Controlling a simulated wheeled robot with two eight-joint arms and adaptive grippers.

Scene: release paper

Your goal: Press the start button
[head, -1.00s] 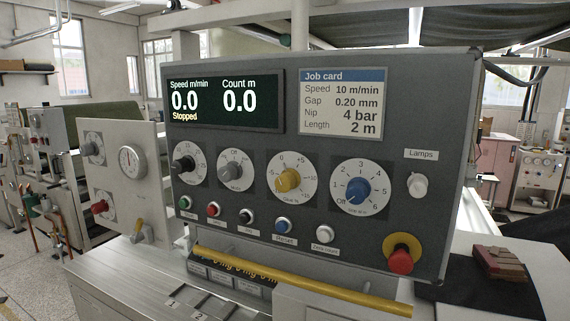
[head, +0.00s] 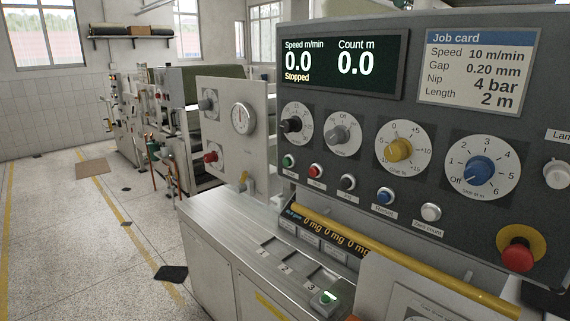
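A dark control panel (head: 440,205) fills the right of the head view. A green push button (head: 289,161) sits at the left end of a row of buttons below the dials; its small label is too blurred to read. To its right are a red button (head: 317,170), a black button (head: 348,182), a blue button (head: 385,196) and a white button (head: 431,212). The display (head: 341,62) reads speed 0.0, count 0.0 and "Stopped". Neither of my grippers is in view.
A yellow bar (head: 400,259) runs in front of the panel below the buttons. A red emergency knob (head: 517,255) is at right. Open floor (head: 60,230) lies to the left.

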